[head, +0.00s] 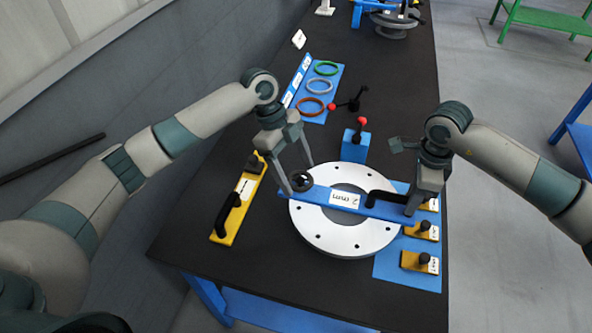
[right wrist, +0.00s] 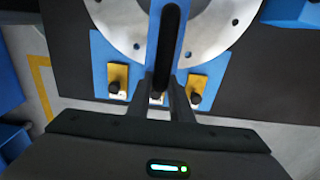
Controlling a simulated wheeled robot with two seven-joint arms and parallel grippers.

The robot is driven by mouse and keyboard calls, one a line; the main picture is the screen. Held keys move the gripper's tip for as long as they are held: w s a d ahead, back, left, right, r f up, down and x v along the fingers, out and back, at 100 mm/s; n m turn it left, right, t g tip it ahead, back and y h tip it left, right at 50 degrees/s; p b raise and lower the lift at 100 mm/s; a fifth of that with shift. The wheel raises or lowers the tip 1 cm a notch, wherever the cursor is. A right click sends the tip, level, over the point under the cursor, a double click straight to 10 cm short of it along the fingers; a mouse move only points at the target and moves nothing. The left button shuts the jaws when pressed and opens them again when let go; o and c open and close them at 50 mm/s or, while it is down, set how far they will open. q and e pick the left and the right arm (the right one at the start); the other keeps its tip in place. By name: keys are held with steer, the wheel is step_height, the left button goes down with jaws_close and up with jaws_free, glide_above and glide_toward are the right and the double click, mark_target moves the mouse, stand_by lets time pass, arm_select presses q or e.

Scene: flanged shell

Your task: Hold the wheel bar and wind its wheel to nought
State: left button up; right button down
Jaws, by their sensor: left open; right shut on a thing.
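The wheel bar (head: 318,195) is a blue bar with a white label reading "2 mm", lying across the top of a white flanged ring (head: 343,241). Its dark hand wheel (head: 302,181) is at the left end and its black grip handle (head: 383,197) at the right end. My right gripper (head: 411,208) is shut on the handle; the right wrist view shows the handle (right wrist: 167,50) running in between the fingers. My left gripper (head: 300,178) is open, its fingers on either side of the wheel. The wheel's scale or reading cannot be made out.
A yellow bar (head: 228,217) with a black handle lies left of the ring. A blue plate (head: 385,268) with several yellow blocks is at the right. Behind stand a blue block (head: 355,147) with a red-knobbed lever and a blue board (head: 331,77) with coloured rings. The front left table is clear.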

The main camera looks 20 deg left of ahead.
arm_select(q)
steer(key=c, duration=1)
steer(key=shift+c, duration=0.2)
